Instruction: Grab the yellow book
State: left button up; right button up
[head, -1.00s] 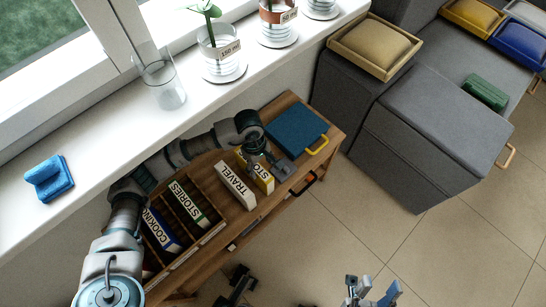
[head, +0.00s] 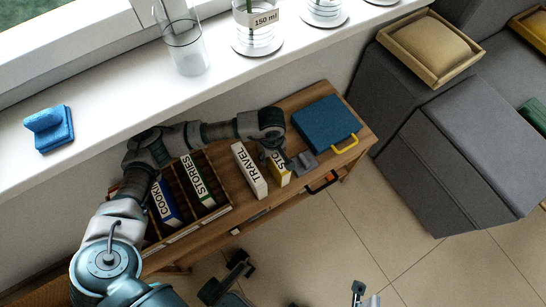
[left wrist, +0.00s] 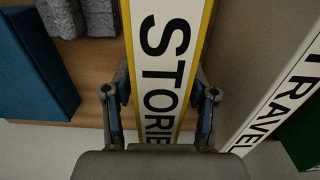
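The yellow book (head: 285,179) stands spine up at the right end of the row on the wooden shelf unit, its lettering partly covered by my left gripper. Its white spine with yellow edges and "STORIES" lettering fills the middle of the left wrist view (left wrist: 163,60). My left gripper (head: 290,163) is over the book, with one finger on each side of it in the wrist view (left wrist: 160,100). I cannot tell whether the fingers press on it. My right gripper (head: 366,295) shows only partly at the bottom edge, its fingers apart with nothing between them.
A white "TRAVEL" book (head: 249,170) stands just left of the yellow book. The wooden rack (head: 212,215) holds the green-edged "STORIES" (head: 198,180) and blue "COOKING" (head: 164,203) books. A blue case (head: 322,122) with a yellow handle lies to the right. Glassware lines the windowsill.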

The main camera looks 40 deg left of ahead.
pick_arm(q)
jog(key=shift+d, duration=0.1)
grip_shut()
